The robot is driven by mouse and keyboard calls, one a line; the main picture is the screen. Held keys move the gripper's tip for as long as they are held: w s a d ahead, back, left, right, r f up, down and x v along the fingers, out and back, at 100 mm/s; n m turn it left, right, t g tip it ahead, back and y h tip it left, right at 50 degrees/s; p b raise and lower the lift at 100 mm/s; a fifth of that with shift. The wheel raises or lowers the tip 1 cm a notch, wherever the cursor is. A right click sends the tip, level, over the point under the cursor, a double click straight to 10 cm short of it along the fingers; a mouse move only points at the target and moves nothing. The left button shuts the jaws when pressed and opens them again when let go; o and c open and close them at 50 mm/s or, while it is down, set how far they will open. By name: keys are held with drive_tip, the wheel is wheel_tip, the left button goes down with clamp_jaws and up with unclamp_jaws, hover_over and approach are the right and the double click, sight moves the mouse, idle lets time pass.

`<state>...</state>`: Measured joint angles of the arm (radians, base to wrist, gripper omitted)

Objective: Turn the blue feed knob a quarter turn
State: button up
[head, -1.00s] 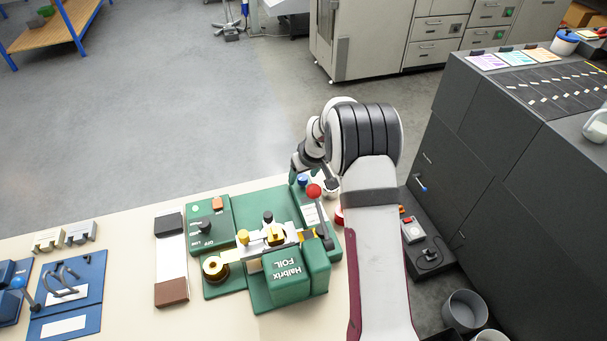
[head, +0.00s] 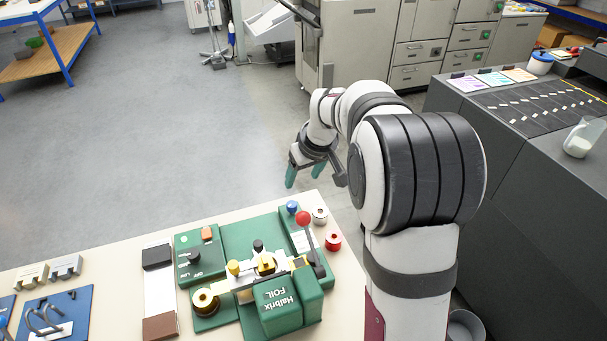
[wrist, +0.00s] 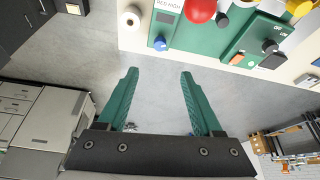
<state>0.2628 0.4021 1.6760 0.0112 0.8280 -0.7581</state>
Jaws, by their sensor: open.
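The blue knob (head: 292,207) sits at the back right of the green foil machine (head: 240,234), near a lever with a red ball. It also shows in the wrist view (wrist: 160,44), beside a label on the green panel. My gripper (head: 304,178) is behind the table's back edge, above the floor, up and to the right of the knob. In the wrist view my gripper (wrist: 156,72) has its two green fingers apart with nothing between them. The knob lies beyond the fingertips there, not touched.
The red-ball lever (head: 303,219) stands close to the knob. A white spool (head: 320,215) and a red one (head: 333,240) are right of the machine. A black dial and an orange switch (head: 206,233) are on its left panel. Grey cabinets stand to the right.

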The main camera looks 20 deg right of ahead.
sight(292, 204)
drive_tip(key=w+d+n+g+y, duration=0.2)
drive_tip(key=w+d+n+y, duration=0.15)
drive_tip(key=n, duration=0.55)
drive_tip(key=shift+h, duration=0.25)
drive_tip(key=x, duration=1.5)
drive_tip(key=shift+s+d+f, duration=0.3)
drive_tip(key=shift+d+f, duration=0.05)
drive_tip(key=shift+f, duration=0.05)
clamp_jaws()
